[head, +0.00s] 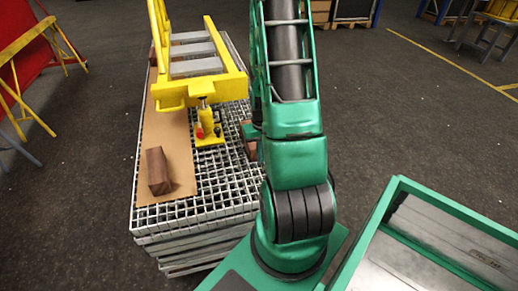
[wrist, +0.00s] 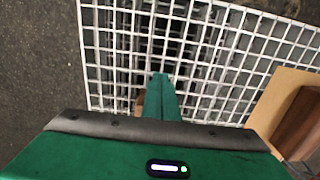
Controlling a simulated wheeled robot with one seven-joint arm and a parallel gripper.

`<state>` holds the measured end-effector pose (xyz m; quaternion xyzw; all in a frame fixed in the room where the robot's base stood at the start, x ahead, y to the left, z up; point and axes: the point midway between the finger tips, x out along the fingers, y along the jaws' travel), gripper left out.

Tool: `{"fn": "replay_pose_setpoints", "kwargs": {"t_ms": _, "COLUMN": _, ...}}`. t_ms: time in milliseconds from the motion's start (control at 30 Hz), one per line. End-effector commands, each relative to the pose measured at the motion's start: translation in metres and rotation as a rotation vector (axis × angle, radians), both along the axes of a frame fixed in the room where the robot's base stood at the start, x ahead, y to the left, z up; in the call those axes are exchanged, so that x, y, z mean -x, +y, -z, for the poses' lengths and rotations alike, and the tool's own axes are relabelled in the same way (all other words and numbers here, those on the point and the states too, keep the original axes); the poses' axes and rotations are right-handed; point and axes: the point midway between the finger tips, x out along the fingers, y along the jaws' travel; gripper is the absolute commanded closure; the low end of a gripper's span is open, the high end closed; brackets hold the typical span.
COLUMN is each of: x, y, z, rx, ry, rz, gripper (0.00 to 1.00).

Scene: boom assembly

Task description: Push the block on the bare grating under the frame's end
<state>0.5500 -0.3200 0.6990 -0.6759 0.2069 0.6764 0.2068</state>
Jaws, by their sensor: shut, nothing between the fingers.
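A yellow frame (head: 205,88) lies over the stacked grating (head: 190,212), its near end held up on a yellow jack (head: 207,122). A brown block (head: 250,150) sits on the bare grating to the right of the jack, mostly hidden behind my arm. My gripper (head: 247,130) is mostly hidden there too. In the wrist view my shut green fingers (wrist: 160,80) point over the grating, with nothing between them. A sliver of brown (wrist: 140,103) shows beside them, probably this block; contact cannot be told.
A second brown block (head: 157,170) lies on the tan board (head: 178,150) along the grating's left side. A green-rimmed tray (head: 395,205) stands at the lower right. Yellow trestles (head: 22,45) stand at the left. The near grating is clear.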

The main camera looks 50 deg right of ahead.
Motion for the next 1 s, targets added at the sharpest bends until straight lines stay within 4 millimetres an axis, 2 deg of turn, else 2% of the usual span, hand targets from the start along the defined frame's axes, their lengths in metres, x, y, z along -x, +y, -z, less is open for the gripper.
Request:
{"fn": "replay_pose_setpoints", "kwargs": {"t_ms": 267, "x": 0.001, "y": 0.0, "z": 0.04, "rx": -0.002, "ry": 0.002, "rz": 0.0, "gripper": 1.0}}
{"fn": "replay_pose_setpoints", "kwargs": {"t_ms": 400, "x": -0.018, "y": -0.012, "z": 0.039, "rx": 0.002, "ry": -0.001, "rz": 0.0, "gripper": 1.0}}
{"fn": "replay_pose_setpoints", "kwargs": {"t_ms": 600, "x": -0.031, "y": -0.021, "z": 0.038, "rx": 0.001, "ry": -0.001, "rz": 0.0, "gripper": 1.0}}
{"fn": "replay_pose_setpoints", "kwargs": {"t_ms": 1000, "x": -0.033, "y": -0.022, "z": 0.038, "rx": 0.0, "ry": 0.0, "rz": 0.0, "gripper": 1.0}}
